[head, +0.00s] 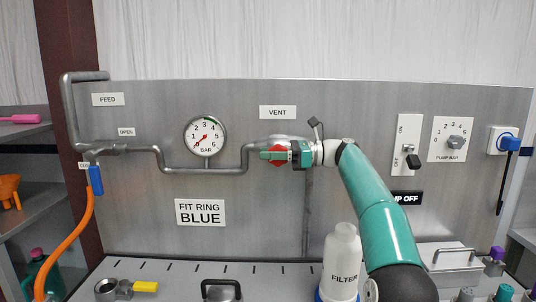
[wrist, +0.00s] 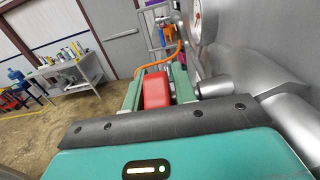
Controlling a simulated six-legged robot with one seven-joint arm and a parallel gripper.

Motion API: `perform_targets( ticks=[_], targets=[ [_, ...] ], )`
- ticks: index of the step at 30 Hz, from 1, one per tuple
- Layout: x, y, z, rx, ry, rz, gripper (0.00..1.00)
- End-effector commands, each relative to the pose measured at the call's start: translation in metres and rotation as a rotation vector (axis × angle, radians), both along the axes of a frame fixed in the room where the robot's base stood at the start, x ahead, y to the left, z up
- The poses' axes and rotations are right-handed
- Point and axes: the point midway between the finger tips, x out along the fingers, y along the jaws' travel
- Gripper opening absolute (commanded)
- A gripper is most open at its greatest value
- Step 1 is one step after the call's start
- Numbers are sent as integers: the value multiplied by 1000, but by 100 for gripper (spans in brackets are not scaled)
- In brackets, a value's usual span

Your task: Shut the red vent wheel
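The red vent wheel (head: 279,161) is on the grey pipe on the upright steel panel, just below the VENT label (head: 277,112). My gripper (head: 275,155) is at the wheel, and a green finger covers part of it in the head view. In the wrist view the red wheel (wrist: 157,90) sits between the two green fingers of my gripper (wrist: 158,92), which look closed on its sides. The wheel's mount on the pipe is mostly hidden by my gripper.
A pressure gauge (head: 205,136) is left of the wheel, its red needle low. The pump switch (head: 409,145) and dial (head: 455,142) are at right.

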Motion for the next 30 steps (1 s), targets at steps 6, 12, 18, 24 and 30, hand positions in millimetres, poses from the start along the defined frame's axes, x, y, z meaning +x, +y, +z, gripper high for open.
perform_targets(
  ticks=[6, 12, 18, 24, 30],
  targets=[
    [0, -1, 0, 0, 0, -1, 16],
    [0, 0, 0, 0, 0, -1, 0],
    [0, 0, 0, 25, 1, -1, 0],
    [0, 0, 2, 110, 4, -2, 0],
    [0, -2, 3, 253, 6, -2, 0]
  ],
)
